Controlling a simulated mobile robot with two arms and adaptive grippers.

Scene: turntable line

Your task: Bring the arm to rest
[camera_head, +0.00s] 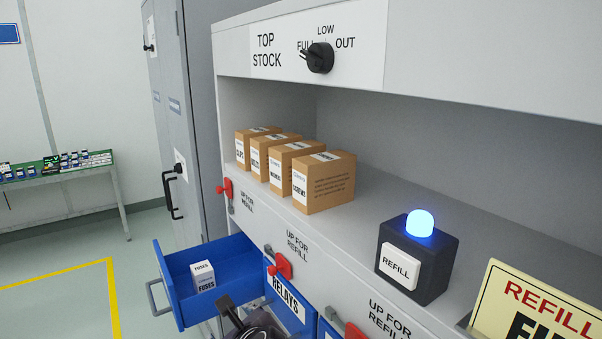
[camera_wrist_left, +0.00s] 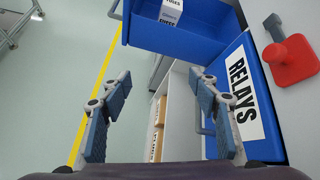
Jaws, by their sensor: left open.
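My left gripper (camera_head: 238,318) is at the bottom of the head view, in front of the open blue drawer and the RELAYS drawer (camera_head: 285,297). In the left wrist view the left gripper (camera_wrist_left: 160,92) is open, with its two fingers wide apart and nothing between them. The open blue drawer (camera_head: 165,285) holds a white FUSES box (camera_head: 203,277). That box also shows at the top of the left wrist view (camera_wrist_left: 172,12), beyond the fingertips. My right gripper is in neither view.
A red switch (camera_head: 279,265) sits above the RELAYS drawer, another (camera_head: 225,190) further left. Cardboard boxes (camera_head: 326,184), a REFILL button box with lit blue lamp (camera_head: 418,258) and a yellow sign (camera_head: 535,308) stand on the shelf. Open floor (camera_head: 60,270) lies left.

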